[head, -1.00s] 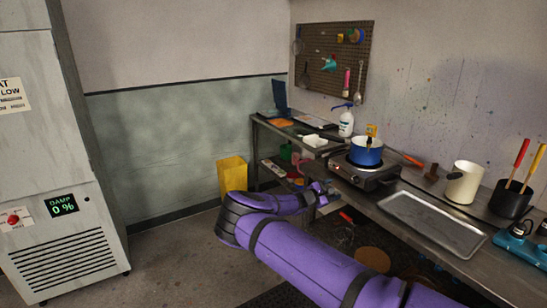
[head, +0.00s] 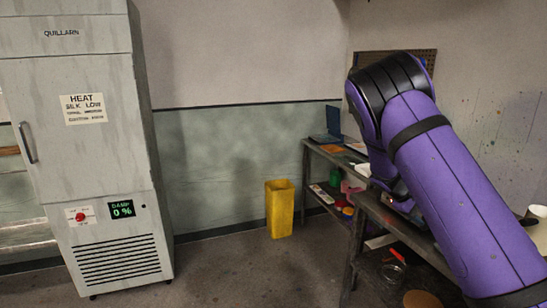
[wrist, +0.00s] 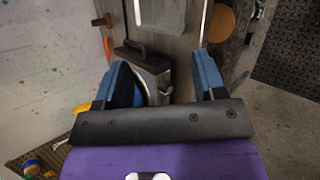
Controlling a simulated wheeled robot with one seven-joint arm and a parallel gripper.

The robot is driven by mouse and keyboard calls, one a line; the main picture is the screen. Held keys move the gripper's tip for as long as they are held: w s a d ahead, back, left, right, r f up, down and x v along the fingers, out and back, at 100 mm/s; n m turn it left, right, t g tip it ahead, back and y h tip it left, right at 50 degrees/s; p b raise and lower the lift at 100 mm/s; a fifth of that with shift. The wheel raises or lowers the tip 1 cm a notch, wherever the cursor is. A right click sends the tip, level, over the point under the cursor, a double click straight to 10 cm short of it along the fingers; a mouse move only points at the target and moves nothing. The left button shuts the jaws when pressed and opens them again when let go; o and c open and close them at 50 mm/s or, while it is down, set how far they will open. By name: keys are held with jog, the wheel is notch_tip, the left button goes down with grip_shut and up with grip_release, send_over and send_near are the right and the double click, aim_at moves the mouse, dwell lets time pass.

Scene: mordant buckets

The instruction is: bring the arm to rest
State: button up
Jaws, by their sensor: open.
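My gripper (wrist: 162,62) shows in the wrist view with its two blue fingers spread apart. Nothing is held between the fingers. Below it are the bench top and a dark, handle-like thing (wrist: 143,57), and I cannot tell whether the fingers touch anything. In the head view my purple arm is bent and raised across the right side. It hides the gripper and most of the bench there.
A workbench (head: 343,158) runs along the right wall, with a shelf below. A yellow bin (head: 280,210) stands on the floor beyond it. A grey cabinet (head: 95,190) with a "DAMP 0 %" display stands at left. Floor between is clear.

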jog(key=s+a+r+m+t+y, duration=0.2)
jog(key=s+a+r+y, duration=0.2)
jog(key=s+r, duration=0.65)
jog(key=s+a+r+m+t+y, duration=0.15)
jog(key=s+a+r+y, duration=0.3)
jog(key=s+r, duration=0.6)
jog(key=s+a+r+t, duration=0.1)
jog(key=s+a, duration=0.2)
jog(key=s, duration=0.6)
jog(key=s+a+r+t+y, duration=0.1)
jog(key=s+a, duration=0.3)
jog(key=s, duration=0.6)
jog(key=shift+s+a+r+m, duration=0.25)
jog(key=shift+a+r+m, duration=0.1)
jog(key=shift+r, duration=0.4)
jog(key=shift+t+y, duration=0.25)
dwell(3.0)
